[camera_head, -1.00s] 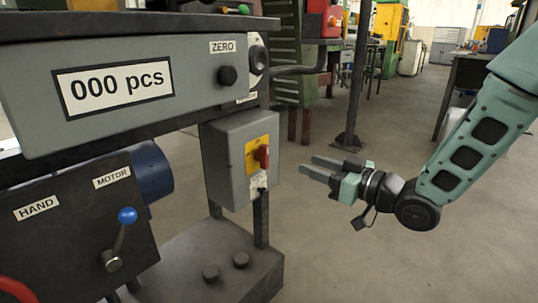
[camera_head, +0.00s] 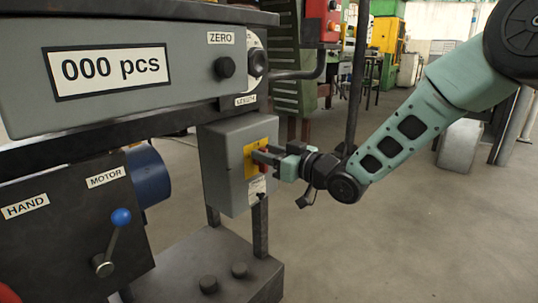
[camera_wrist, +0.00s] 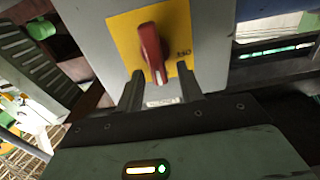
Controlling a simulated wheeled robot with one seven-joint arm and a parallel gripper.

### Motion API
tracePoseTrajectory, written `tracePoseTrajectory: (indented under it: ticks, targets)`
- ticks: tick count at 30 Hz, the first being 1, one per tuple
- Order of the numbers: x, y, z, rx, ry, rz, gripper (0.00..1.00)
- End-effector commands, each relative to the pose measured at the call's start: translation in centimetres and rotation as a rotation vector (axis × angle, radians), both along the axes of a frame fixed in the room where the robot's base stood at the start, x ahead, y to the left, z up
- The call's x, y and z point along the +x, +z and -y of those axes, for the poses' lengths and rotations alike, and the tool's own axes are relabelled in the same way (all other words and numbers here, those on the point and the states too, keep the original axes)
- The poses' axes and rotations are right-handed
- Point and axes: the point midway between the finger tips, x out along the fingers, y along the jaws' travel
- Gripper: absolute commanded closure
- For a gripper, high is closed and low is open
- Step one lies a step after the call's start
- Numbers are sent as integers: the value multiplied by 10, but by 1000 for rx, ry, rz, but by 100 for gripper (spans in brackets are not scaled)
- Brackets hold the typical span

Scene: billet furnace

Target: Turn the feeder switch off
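The feeder switch appears to be a red rotary knob (camera_wrist: 151,50) on a yellow plate (camera_wrist: 180,30), on the front of a grey box (camera_head: 222,165). In the wrist view the knob stands nearly upright, its lower end tilted slightly right. The small black lettering on the plate is hard to read. My gripper (camera_wrist: 160,88) is open, one finger on each side of the knob's lower end, with gaps visible; contact cannot be told. In the head view my gripper (camera_head: 260,155) is at the plate and hides most of the knob.
A grey counter panel (camera_head: 190,70) reading "000 pcs", with a ZERO knob, hangs above and left of the box. A blue-knobbed lever (camera_head: 120,217) labelled HAND and MOTOR is at lower left. A dark post (camera_head: 357,80) stands behind my arm. The floor at right is open.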

Motion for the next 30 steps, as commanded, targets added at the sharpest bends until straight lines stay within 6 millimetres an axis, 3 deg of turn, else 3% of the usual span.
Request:
tracePoseTrajectory:
  ticks: [3,7,20,30]
  targets:
    - [0,0,0,0,0,0,63]
    - [0,0,0,0,0,0,99]
    - [-1,-1,0,-31,0,41,100]
    - [-6,-4,-4,-178,1,230,100]
